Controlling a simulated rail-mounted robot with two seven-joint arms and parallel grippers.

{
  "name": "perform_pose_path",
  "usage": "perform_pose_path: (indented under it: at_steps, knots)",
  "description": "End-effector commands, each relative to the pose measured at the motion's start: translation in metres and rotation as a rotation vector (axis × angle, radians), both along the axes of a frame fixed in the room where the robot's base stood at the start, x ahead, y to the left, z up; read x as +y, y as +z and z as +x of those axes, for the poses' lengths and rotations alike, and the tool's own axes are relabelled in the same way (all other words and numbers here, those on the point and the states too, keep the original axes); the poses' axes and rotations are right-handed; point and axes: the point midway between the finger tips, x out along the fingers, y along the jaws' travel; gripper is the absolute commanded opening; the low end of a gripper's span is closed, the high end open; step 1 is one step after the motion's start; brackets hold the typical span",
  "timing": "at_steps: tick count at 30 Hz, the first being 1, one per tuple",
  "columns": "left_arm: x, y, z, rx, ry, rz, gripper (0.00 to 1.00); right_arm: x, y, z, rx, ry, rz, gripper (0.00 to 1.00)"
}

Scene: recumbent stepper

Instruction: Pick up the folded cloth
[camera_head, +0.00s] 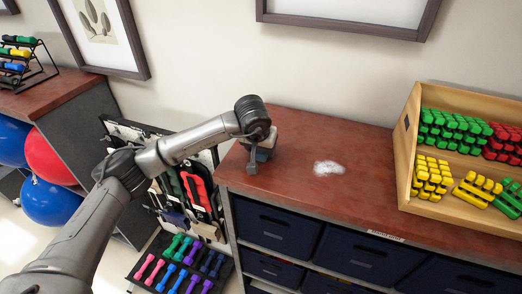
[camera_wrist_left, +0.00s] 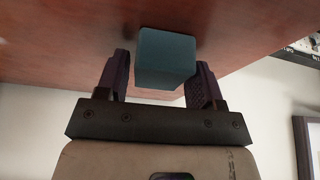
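The folded cloth (camera_wrist_left: 166,58) is a small teal block on the red-brown counter top (camera_head: 300,190). In the head view, only a bit of the cloth (camera_head: 263,155) shows at the counter's left end, mostly hidden by my left gripper (camera_head: 262,158). In the left wrist view, my left gripper (camera_wrist_left: 160,85) has its two dark fingers apart, one on each side of the cloth. A narrow gap shows at the left finger; contact at the right finger is unclear. My right gripper is in neither view.
A white powdery patch (camera_head: 329,168) lies on the counter right of the gripper. A wooden rack (camera_head: 403,150) of green, red and yellow dumbbells stands at the right. Dark bins (camera_head: 275,228) sit below the counter. A rack of colored weights (camera_head: 180,265) stands lower left.

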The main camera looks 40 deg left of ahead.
Motion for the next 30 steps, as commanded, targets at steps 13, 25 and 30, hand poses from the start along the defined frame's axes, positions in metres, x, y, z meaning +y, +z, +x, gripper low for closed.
perform_pose_path:
  at_steps: [13, 25, 30]
  knots:
    - [0.000, 0.000, 0.000, 0.000, 0.000, 0.000, 0.25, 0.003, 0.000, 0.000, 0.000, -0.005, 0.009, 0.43]
    - [0.000, 0.013, 0.001, -0.003, 0.000, -0.001, 0.25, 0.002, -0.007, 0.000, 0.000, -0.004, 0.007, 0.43]
    - [0.000, 0.041, 0.001, -0.007, 0.000, -0.001, 0.25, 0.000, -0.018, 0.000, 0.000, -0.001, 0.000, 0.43]
